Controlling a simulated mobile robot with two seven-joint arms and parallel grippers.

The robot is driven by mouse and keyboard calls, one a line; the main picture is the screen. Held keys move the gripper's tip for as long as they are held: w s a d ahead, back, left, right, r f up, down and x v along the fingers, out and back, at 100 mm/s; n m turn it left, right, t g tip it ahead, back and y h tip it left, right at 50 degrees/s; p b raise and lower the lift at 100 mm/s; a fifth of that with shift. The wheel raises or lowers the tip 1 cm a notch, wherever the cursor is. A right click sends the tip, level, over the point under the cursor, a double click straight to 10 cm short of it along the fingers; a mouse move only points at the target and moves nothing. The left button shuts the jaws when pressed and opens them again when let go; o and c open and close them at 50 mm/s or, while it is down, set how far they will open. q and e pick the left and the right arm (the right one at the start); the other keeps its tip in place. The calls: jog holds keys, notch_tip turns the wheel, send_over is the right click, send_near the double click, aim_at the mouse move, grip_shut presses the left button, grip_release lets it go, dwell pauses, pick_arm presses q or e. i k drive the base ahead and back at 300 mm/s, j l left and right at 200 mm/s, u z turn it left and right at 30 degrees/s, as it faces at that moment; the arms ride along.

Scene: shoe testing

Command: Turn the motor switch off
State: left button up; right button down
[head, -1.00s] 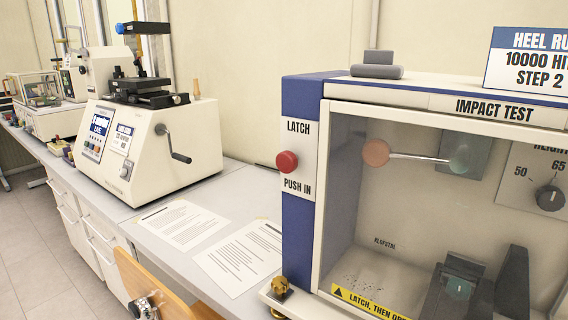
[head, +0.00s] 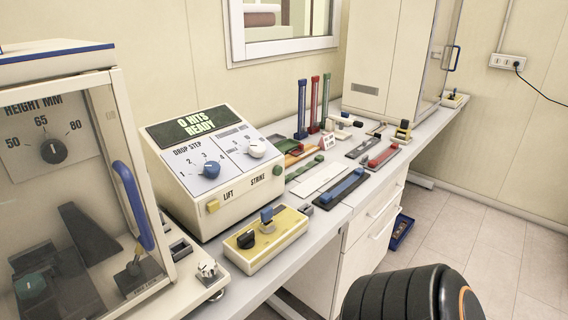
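A low yellow-topped control box (head: 277,240) sits at the bench's front edge in the head view. It carries a black switch or knob (head: 246,239) and an upright blue-topped lever (head: 267,217). I cannot read any label that names a motor switch, so I cannot tell whether it is here. Behind it stands a cream console (head: 205,160) whose display reads "0 HITS READY", with a blue DROP STEP knob (head: 209,169), a white knob (head: 257,148) and LIFT and STRIKE buttons. Neither gripper is in view.
The clear-fronted impact cabinet (head: 90,180) with a blue handle stands at left. Coloured strips and upright posts (head: 314,103) lie and stand right of the console. A tall cream cabinet (head: 385,60) is at the back. A black ribbed object (head: 390,298) fills the bottom right. Floor shows at right.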

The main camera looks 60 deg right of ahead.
aim_at(246, 240)
jog(key=z, duration=1.8)
